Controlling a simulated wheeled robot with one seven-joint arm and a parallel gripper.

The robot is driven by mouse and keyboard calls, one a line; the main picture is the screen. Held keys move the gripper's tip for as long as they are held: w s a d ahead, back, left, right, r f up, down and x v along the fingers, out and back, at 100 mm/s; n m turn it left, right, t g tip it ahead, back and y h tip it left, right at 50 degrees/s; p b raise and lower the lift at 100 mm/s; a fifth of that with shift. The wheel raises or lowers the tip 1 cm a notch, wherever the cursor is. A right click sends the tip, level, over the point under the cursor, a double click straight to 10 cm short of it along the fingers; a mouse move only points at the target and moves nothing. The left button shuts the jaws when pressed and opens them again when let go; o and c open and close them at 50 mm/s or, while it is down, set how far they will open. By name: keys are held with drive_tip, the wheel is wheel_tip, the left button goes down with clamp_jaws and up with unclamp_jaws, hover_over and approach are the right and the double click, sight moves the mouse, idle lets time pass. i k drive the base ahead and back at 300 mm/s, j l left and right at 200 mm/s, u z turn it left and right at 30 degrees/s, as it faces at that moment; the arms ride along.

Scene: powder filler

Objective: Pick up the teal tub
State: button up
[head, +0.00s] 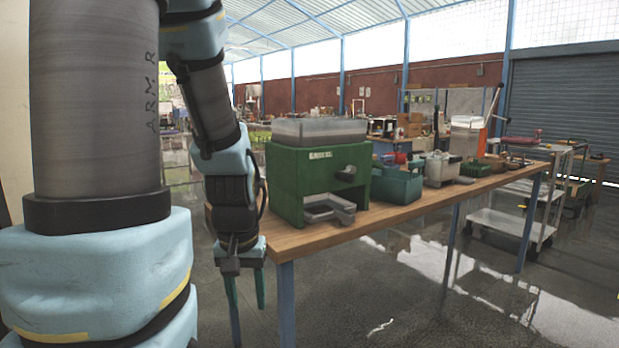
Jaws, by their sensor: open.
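A teal-green tub (399,187) with raised sides stands on the wooden table, just right of a green powder filler; a red item and other small things show at its top. I take it for the teal tub. My gripper (247,300) hangs with its fingers pointing down at the near left end of the table, left of the filler. Its two fingers are apart, with nothing seen between them. The gripper is well away from the tub, with the filler between them in the picture.
The green powder filler (317,180) with a clear hopper and front tray stands at the near end of the wooden table (440,196). A grey-white machine (442,168) and a green crate (474,169) stand farther along. A metal cart (511,224) is at right. Open floor lies in front.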

sight(401, 188)
drive_tip(key=i+l+u, duration=0.1)
drive_tip(key=l+u, duration=1.35)
drive_tip(key=k+l+u, duration=0.1)
drive_tip(key=l+u, duration=0.4)
drive_tip(key=k+l+u, duration=0.1)
drive_tip(key=l, duration=0.4)
drive_tip(key=k+l, duration=0.35)
drive_tip(key=k+l+u, duration=0.15)
drive_tip(key=l, duration=0.4)
drive_tip(key=k+l+u, duration=0.1)
drive_tip(key=k+l, duration=0.5)
drive_tip(key=l, duration=0.25)
drive_tip(key=l+u, duration=0.05)
